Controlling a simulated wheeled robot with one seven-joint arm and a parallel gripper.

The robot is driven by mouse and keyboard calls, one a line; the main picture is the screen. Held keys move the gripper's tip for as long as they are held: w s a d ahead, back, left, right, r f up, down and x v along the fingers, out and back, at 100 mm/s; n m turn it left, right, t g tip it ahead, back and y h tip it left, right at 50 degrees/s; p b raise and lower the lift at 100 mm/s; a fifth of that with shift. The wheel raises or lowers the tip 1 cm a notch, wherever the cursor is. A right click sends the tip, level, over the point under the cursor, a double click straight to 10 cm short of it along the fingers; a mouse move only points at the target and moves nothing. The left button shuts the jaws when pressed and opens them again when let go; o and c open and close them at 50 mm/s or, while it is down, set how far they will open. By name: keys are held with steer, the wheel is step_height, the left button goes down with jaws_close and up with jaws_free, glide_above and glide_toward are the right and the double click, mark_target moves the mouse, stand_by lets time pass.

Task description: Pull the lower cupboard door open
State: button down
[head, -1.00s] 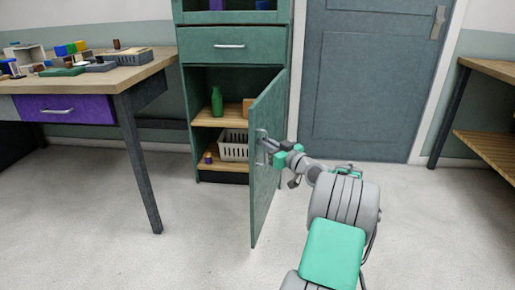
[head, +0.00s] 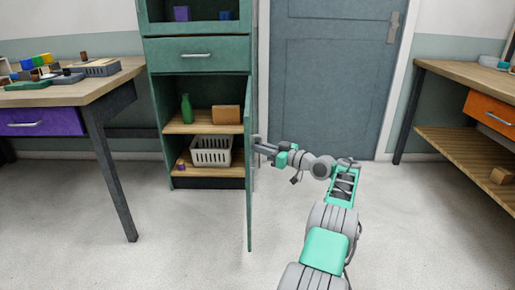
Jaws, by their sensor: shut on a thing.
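The green lower cupboard door (head: 249,190) stands open, swung out toward me and seen almost edge-on. The cupboard (head: 197,90) behind it shows its inside. My gripper (head: 258,147) is at the door's right, outer face, shut on the door handle (head: 257,155). The handle is mostly hidden by the gripper and the narrow viewing angle.
Inside the cupboard are a green bottle (head: 186,108), a brown box (head: 226,114), a white basket (head: 211,151) and a small purple item (head: 181,167). A desk (head: 95,91) stands left, a workbench (head: 470,82) right. The floor between is clear.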

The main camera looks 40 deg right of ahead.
steer(key=shift+s+d+f, duration=0.2)
stand_by(0.3)
steer(key=c, duration=1.5)
jaws_free()
steer(key=shift+r, duration=0.15)
